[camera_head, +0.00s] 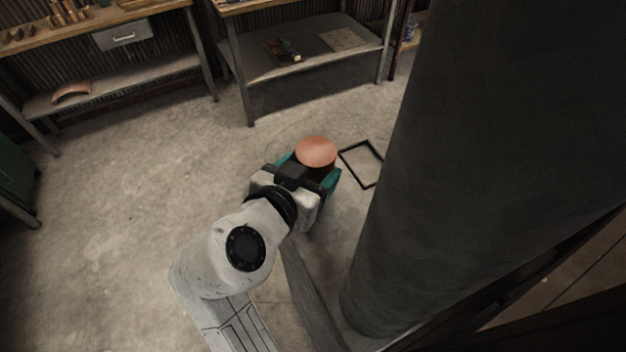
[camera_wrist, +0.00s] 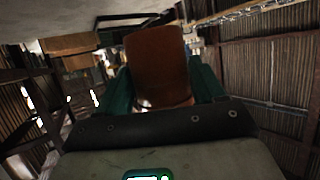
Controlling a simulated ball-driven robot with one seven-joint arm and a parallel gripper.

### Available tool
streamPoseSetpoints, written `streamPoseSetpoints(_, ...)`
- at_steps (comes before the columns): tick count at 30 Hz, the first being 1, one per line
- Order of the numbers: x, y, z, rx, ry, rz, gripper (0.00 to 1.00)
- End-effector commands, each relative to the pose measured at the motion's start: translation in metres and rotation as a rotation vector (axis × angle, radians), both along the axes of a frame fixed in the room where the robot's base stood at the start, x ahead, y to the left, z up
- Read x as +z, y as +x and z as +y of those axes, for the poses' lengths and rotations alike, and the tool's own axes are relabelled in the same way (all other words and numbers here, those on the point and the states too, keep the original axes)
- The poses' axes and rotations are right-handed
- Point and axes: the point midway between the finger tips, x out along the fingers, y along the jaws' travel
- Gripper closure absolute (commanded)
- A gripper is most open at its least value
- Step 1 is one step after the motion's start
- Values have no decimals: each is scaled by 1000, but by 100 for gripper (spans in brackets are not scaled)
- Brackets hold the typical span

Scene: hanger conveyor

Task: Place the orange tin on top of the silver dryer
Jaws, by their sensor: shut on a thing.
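The orange tin (camera_head: 316,151) is a short round can with an orange top, held out in front of my arm above the floor. My gripper (camera_head: 312,170) is shut on it, with a teal finger on each side. In the wrist view, the tin (camera_wrist: 158,66) stands between the two teal fingers of my gripper (camera_wrist: 160,88). I cannot make out a silver dryer in either view.
A large dark column (camera_head: 480,150) fills the right side. A workbench with a drawer (camera_head: 122,36) and a bench with a lower shelf (camera_head: 310,52) stand at the back. A black square frame (camera_head: 373,183) lies on the floor. The left floor is clear.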

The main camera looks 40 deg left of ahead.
Motion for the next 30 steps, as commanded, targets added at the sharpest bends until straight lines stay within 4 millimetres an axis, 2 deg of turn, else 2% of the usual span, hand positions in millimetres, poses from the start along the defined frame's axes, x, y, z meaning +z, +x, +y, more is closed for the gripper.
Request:
streamPoseSetpoints(5,-11,0,0,0,1,-2,74)
streamPoseSetpoints(13,-43,0,0,-1,-1,-1,74)
streamPoseSetpoints(24,-49,1,0,-1,2,-2,74)
streamPoseSetpoints(25,-49,0,0,0,1,-1,30)
streamPoseSetpoints(30,-48,0,0,0,1,-1,14)
